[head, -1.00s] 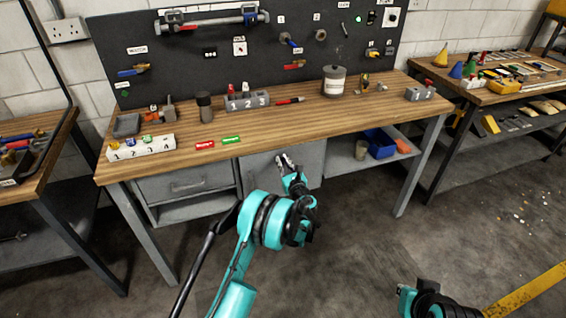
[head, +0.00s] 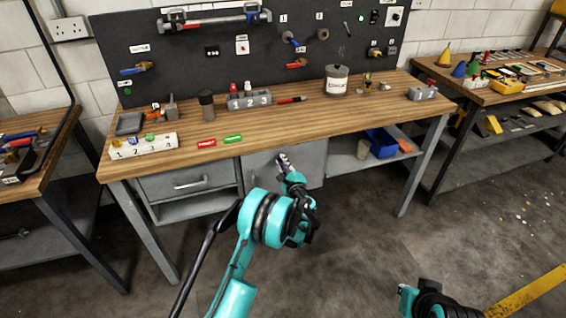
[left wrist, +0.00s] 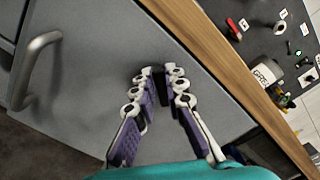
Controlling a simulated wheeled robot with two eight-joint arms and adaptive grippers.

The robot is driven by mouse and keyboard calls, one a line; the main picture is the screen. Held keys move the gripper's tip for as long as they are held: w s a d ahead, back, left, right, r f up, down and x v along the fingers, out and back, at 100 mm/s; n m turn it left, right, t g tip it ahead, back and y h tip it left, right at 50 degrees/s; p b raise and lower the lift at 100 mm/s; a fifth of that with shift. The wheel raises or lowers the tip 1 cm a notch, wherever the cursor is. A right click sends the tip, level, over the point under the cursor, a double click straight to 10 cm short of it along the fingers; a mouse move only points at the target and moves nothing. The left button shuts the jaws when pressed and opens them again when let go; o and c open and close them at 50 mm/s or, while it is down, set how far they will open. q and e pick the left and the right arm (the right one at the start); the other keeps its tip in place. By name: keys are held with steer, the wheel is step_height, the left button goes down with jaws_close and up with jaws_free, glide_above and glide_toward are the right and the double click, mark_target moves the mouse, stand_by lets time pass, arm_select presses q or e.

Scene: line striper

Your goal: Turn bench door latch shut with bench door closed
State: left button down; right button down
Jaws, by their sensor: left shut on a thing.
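The grey bench door (head: 258,170) sits under the wooden bench top and looks flush with the front, so closed. It also fills much of the left wrist view (left wrist: 100,50), with a curved metal handle (left wrist: 38,65) at the left. My left gripper (head: 284,160) is at the upper part of the door, just below the bench edge. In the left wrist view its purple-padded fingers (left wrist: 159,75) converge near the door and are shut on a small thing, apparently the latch.
A grey drawer (head: 188,182) is left of the door. An open shelf with a blue bin (head: 381,145) is to the right. The bench top (head: 300,122) above carries a numbered block, a canister (head: 337,81) and small parts. The floor before the bench is clear.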

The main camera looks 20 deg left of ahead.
arm_select(q)
steer(key=shift+s+a+f+n, duration=0.1)
steer(key=shift+f+n, duration=0.15)
steer(key=shift+n, duration=1.5)
steer(key=shift+f+n, duration=0.2)
steer(key=shift+n, duration=1.55)
steer(key=c, duration=1.6)
jaws_free()
steer(key=shift+o, duration=0.2)
steer(key=v, duration=1.2)
